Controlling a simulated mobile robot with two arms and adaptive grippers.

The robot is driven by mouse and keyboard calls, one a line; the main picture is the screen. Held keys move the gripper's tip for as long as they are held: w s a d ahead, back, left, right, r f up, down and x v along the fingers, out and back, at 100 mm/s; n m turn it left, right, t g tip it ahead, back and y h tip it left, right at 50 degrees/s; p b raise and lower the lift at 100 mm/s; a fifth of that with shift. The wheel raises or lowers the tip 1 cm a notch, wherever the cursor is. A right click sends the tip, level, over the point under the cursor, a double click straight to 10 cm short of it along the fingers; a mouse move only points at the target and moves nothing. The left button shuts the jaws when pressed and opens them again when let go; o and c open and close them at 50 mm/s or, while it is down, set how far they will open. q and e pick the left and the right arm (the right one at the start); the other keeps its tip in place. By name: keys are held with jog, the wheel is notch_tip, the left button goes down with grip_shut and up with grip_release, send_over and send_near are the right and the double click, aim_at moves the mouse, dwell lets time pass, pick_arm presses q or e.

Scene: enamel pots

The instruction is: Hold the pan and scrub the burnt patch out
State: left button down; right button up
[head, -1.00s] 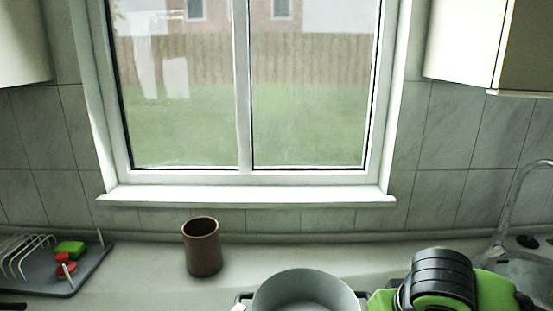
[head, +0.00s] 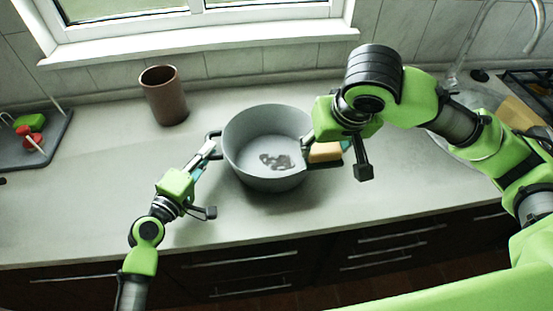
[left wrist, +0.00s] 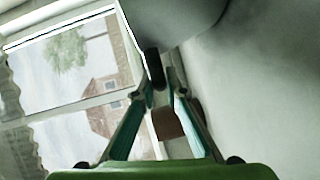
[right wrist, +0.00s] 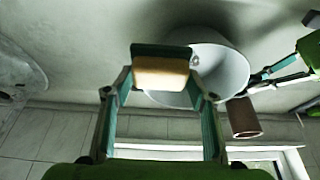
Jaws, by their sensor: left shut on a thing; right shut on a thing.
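A grey pan (head: 240,165) stands on the counter, with a dark burnt patch (head: 283,161) on its inner floor. My left gripper (head: 210,148) is shut on the pan's left handle (head: 212,137). In the left wrist view, its fingers (left wrist: 163,80) close beside the pan wall (left wrist: 170,25). My right gripper (head: 326,150) is shut on a yellow-tan sponge (head: 326,153) at the pan's right rim. The sponge fills the jaws in the right wrist view (right wrist: 161,74). I cannot tell whether it touches the pan. My right arm hides the pan's right handle.
A brown cup (head: 164,96) stands behind and left of the pan. A grey drying rack tray (head: 50,150) with green and red items is at the far left. A sink tap (head: 490,40) is at the back right. The front counter is clear.

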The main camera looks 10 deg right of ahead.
jog(key=w+a, duration=1.1)
jog(key=a, duration=0.2)
jog(key=shift+w+d+f, duration=0.1)
jog(key=shift+d+f, duration=0.05)
jog(key=shift+f, duration=2.95)
jog(key=shift+d+f, duration=0.1)
jog(key=shift+f, duration=3)
jog(key=shift+f, duration=1.5)
